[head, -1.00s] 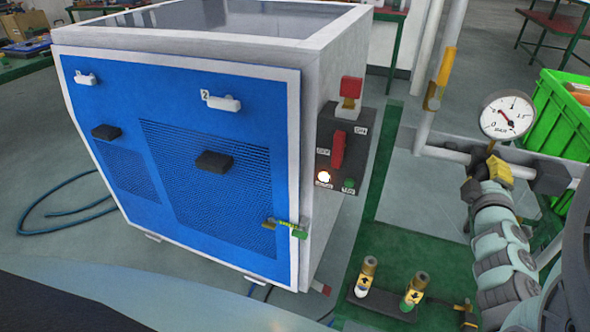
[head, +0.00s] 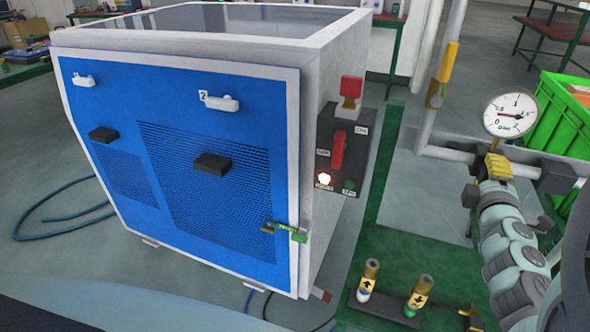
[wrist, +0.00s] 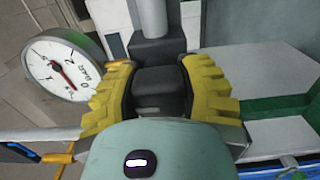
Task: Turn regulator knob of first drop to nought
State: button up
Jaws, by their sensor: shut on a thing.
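The dark grey regulator knob (wrist: 160,92) sits between the two yellow, ridged fingers of my gripper (wrist: 158,90) in the wrist view. The fingers press on it from left and right. In the head view my gripper (head: 495,167) is at the dark pipe fitting just below the gauge, and its fingers hide the knob there. The round white pressure gauge (head: 511,112) stands above the fitting. Its red needle points left, toward the low end of the scale. The gauge also shows tilted at the left of the wrist view (wrist: 62,68).
A blue and white generator cabinet (head: 180,160) stands at left, with a dark switch panel (head: 345,150) on its side. Two yellow arrow-marked valves (head: 369,280) are low in front. Light pipes (head: 440,90) run beside the gauge. A green crate (head: 570,115) is at right.

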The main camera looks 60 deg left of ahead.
jog(key=o, duration=1.2)
jog(key=shift+d, duration=0.1)
jog(key=shift+s+d, duration=0.4)
jog(key=shift+s, duration=0.1)
jog(key=v, duration=1)
jog(key=shift+s+d, duration=0.2)
jog(key=shift+s, duration=0.1)
